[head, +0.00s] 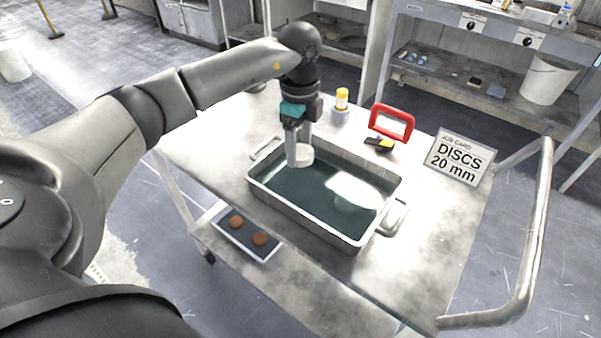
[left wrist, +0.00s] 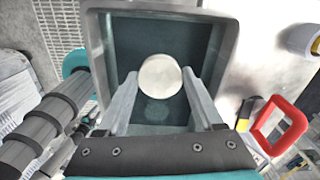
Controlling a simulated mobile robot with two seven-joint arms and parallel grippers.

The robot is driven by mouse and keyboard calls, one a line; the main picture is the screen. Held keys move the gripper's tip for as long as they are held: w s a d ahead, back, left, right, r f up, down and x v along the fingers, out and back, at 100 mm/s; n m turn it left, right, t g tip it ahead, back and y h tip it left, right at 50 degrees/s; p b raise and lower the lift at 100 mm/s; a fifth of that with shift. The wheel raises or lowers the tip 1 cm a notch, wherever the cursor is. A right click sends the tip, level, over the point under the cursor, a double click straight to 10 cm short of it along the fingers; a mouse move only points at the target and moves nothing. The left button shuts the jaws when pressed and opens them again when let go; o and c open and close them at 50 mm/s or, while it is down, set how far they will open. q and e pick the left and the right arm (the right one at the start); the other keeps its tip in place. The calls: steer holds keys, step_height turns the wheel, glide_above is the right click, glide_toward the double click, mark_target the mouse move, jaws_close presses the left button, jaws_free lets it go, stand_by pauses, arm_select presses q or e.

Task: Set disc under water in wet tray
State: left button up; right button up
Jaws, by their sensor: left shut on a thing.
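My left gripper (head: 297,148) is shut on a pale round disc (head: 304,155) above the back left part of the wet tray (head: 309,219). The tray is metal with side handles and holds dark water (head: 310,190). In the left wrist view the disc (left wrist: 160,76) sits between the two fingertips, with the water (left wrist: 130,45) behind it and a faint pale patch below it. The disc appears at or just above the water surface; I cannot tell whether it touches. My right gripper is not in view.
The tray stands on a metal cart with free top at the front right (head: 440,230). Behind the tray are a red frame (head: 391,122), a yellow and black tool (head: 379,144) and a yellow-topped bottle (head: 341,100). A job card (head: 459,158) stands at the right.

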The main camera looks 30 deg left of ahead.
mark_target(300, 181)
arm_select(q)
step_height(300, 181, down, 7)
steer(key=shift+r+b, duration=0.1)
steer(key=shift+b, duration=0.55)
steer(key=shift+f, duration=0.35)
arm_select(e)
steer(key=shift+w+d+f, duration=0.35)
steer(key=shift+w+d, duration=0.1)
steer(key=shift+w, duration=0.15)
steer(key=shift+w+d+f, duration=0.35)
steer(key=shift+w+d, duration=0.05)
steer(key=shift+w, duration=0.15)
arm_select(q)
steer(key=o, duration=1)
steer(key=shift+f, duration=0.1)
steer(key=o, duration=0.4)
steer(key=shift+o, duration=0.2)
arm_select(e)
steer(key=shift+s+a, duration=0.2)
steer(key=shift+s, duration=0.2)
